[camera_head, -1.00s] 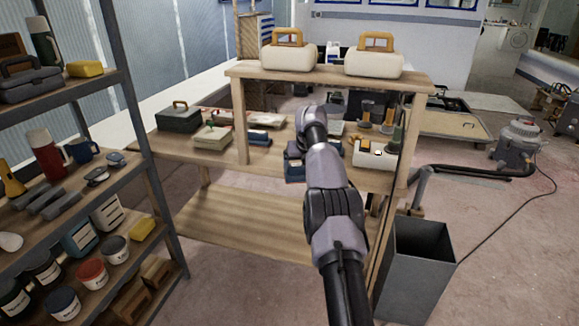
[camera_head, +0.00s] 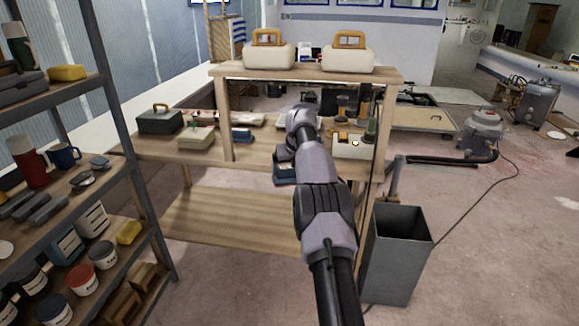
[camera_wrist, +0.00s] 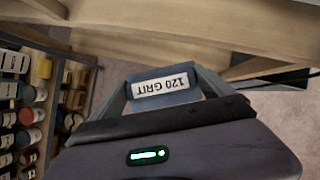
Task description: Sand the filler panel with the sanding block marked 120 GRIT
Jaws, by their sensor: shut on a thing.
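The sanding block (camera_wrist: 165,88) is blue-grey, and its white label reads 120 GRIT upside down in the wrist view. My gripper (camera_wrist: 163,100) is shut on it, with a dark finger on each side. The block is held in the air beside a wooden bench.
The bench (camera_head: 190,150) holds cases, another blue block (camera_head: 241,135) and a white box (camera_head: 355,146). A grey bin (camera_head: 400,240) stands at its right end. A loaded shelf rack (camera_head: 120,140) is at left.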

